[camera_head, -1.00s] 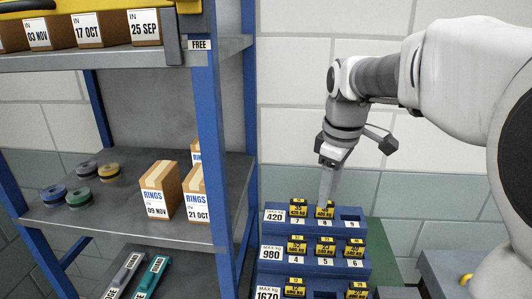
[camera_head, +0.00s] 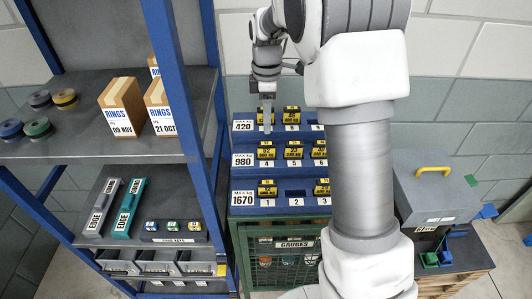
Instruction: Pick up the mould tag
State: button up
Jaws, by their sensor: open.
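Several yellow-and-black mould tags stand in a blue stepped rack (camera_head: 242,139) with numbered slots. On the top step, one tag (camera_head: 292,115) is at slot 8, and another is partly hidden behind my gripper at its left. The middle step has tags at slots 4 (camera_head: 267,150), 5 (camera_head: 294,150) and 6 (camera_head: 319,149). The bottom step has tags at slots 1 (camera_head: 267,188) and 3 (camera_head: 322,187); slot 2 looks empty. My gripper (camera_head: 267,128) points down at the top step's left end, open. Whether it touches the tag there is unclear. My arm hides the rack's right side.
A blue-posted shelf (camera_head: 60,150) at the left holds RINGS boxes (camera_head: 122,107), coloured rings and EDGE cases (camera_head: 128,208). A green mesh GAUGES cage (camera_head: 290,268) is under the rack. A grey case (camera_head: 435,190) with a yellow handle stands right.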

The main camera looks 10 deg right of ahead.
aim_at(267, 143)
notch_tip(267, 143, down, 10)
jog(key=shift+r+p, duration=0.15)
jog(key=shift+p, duration=0.65)
grip_shut()
